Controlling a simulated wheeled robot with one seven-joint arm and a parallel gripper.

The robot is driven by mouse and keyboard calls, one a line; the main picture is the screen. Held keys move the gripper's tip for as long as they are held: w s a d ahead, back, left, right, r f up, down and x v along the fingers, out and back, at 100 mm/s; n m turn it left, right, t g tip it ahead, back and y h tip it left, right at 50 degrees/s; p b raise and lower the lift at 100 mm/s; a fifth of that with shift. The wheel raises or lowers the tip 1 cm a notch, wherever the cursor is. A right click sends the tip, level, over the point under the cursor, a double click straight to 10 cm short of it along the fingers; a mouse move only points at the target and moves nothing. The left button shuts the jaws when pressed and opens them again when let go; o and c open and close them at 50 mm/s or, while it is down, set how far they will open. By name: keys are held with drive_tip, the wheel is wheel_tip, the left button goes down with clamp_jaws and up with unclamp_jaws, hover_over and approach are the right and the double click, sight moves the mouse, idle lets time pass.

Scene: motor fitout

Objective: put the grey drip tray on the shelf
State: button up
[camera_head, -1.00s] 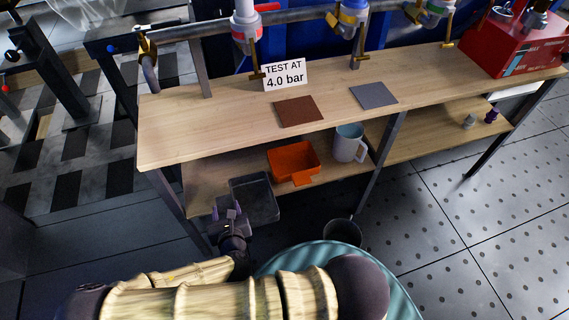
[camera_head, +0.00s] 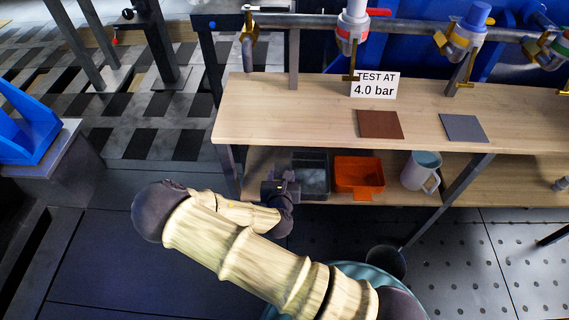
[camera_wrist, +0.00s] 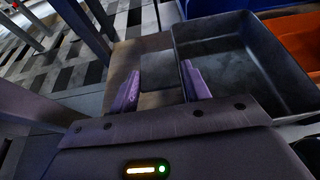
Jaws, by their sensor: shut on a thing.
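The grey drip tray (camera_head: 314,188) is at the lower shelf (camera_head: 465,194), left of the orange tray. It also shows in the wrist view (camera_wrist: 262,100), open side up and looking empty. My gripper (camera_head: 288,180) is at the tray's left side, shut on it. In the wrist view the right finger of my gripper (camera_wrist: 162,84) is against the tray's near left wall; the left finger stands outside it. The exact grip is partly unclear. I cannot tell whether the tray's underside touches the shelf board.
An orange tray (camera_head: 358,174) stands close right of the grey tray, then a white mug (camera_head: 420,172). The bench top (camera_head: 290,120) is above, with a left leg (camera_head: 231,172) near my gripper. A dark bin (camera_head: 385,264) stands on the floor.

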drive_tip(key=w+b, duration=0.1)
drive_tip(key=w, duration=0.7)
drive_tip(key=shift+w+d+b, duration=0.2)
drive_tip(key=shift+w+b, duration=0.15)
drive_tip(key=shift+w, duration=0.05)
drive_tip(key=shift+f+b, duration=0.95)
drive_tip(key=shift+f, duration=0.75)
drive_tip(key=shift+f, duration=0.1)
drive_tip(key=o, duration=1.5)
